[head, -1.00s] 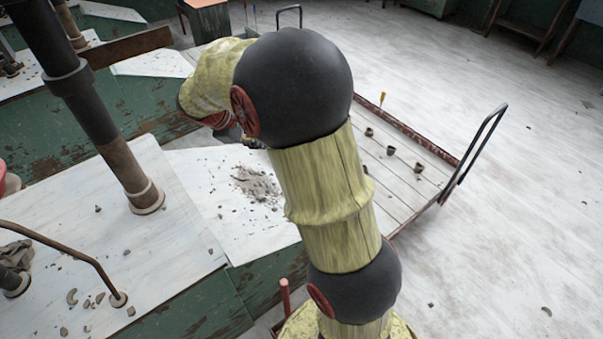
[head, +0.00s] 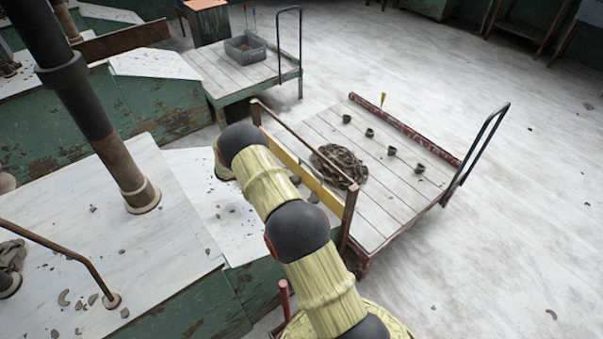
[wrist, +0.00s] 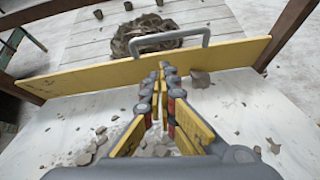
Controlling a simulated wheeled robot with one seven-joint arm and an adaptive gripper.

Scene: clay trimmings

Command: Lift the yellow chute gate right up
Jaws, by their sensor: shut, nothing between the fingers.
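The yellow chute gate (wrist: 95,80) is a long board standing across the end of the white surface, between two brown posts, in the wrist view. Its lower edge appears to meet that surface. A grey loop handle (wrist: 165,37) sits at its upper middle. My gripper (wrist: 160,76) is shut and empty, its fingertips in front of the board and a little below the handle; contact cannot be told. In the head view part of the gate (head: 317,188) shows beside my arm, which hides the handle and gripper.
A low trolley (head: 385,215) beyond the gate bears a dark clay heap (head: 340,165) and several small cups. The brown posts (head: 348,215) flank the gate. Clay crumbs lie on the white bench surface (wrist: 60,130). A grey bin (head: 246,48) stands on another trolley behind.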

